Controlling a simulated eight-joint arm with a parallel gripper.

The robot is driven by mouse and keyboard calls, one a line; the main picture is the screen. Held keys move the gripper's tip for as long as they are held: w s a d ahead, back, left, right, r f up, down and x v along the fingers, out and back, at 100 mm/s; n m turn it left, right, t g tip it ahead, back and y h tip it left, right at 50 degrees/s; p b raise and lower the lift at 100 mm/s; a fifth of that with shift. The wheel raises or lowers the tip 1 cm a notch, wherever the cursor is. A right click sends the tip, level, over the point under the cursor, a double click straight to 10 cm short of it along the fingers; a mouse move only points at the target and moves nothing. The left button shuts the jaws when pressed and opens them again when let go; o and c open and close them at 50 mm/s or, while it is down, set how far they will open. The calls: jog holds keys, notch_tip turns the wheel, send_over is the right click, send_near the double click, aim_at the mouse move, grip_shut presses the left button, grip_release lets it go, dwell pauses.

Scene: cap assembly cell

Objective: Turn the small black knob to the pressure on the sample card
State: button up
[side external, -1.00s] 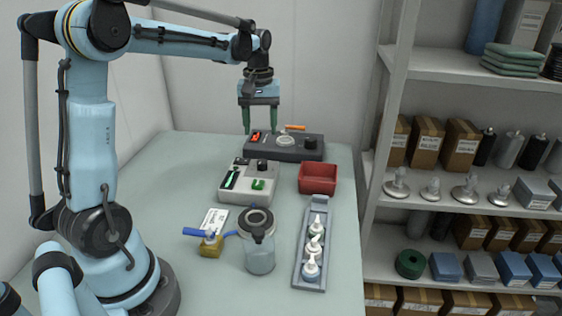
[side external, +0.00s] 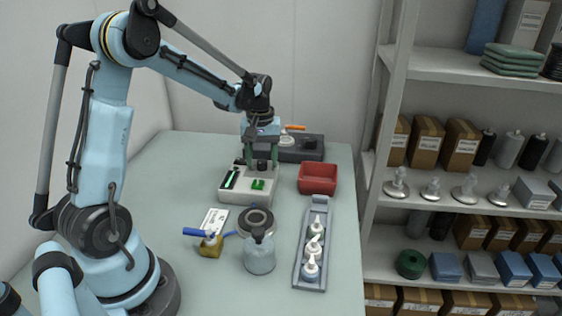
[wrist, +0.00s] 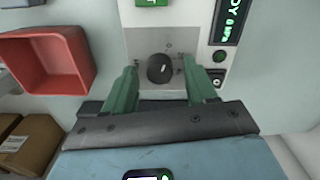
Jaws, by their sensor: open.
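The small black knob (wrist: 160,68), with a white pointer mark, sits on a grey plate of the pale control box (wrist: 147,42). In the side view the knob (side external: 262,165) is at the back right of the box (side external: 236,193). My gripper (wrist: 160,72) is open, with one green finger on each side of the knob and a gap to it. The side view shows my gripper (side external: 261,158) low over the box. The box's display (wrist: 231,20) has lit green text, partly cut off. A white card (side external: 214,219) lies in front of the box; its print is too small to read.
A red bin (side external: 318,179) stands right of the box. A dark unit (side external: 300,150) is behind my gripper. A grey tray (side external: 312,270) with white nozzle caps, a jar (side external: 260,258) and a brass block with blue handles (side external: 215,243) stand in front.

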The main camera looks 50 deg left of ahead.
jog(key=c, duration=1.1)
jog(key=shift+o, duration=0.2)
jog(key=m, duration=0.4)
jog(key=shift+m, duration=2.2)
jog(key=shift+w, duration=0.1)
jog(key=o, duration=1.1)
jog(key=shift+c, duration=0.2)
jog(key=shift+r, duration=0.1)
